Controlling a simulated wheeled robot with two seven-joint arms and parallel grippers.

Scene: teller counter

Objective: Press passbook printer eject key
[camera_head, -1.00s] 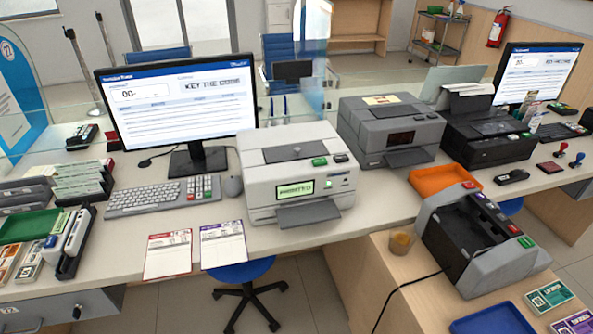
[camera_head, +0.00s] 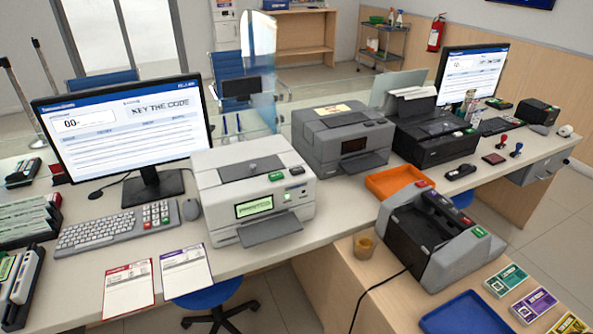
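A white desktop printer (camera_head: 253,190) stands on the counter, right of the keyboard, and looks like the passbook printer. A green key (camera_head: 276,176) and a grey-and-white key (camera_head: 297,171) sit on its top right edge. A lit green display (camera_head: 254,207) is on its front, with text too small to read. A dark grey tray (camera_head: 269,229) sticks out below it. I cannot tell which key is the eject key. Neither of my grippers shows in the head view.
Two cards (camera_head: 128,291) lie in front. A note counter (camera_head: 436,243) is on the lower right desk.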

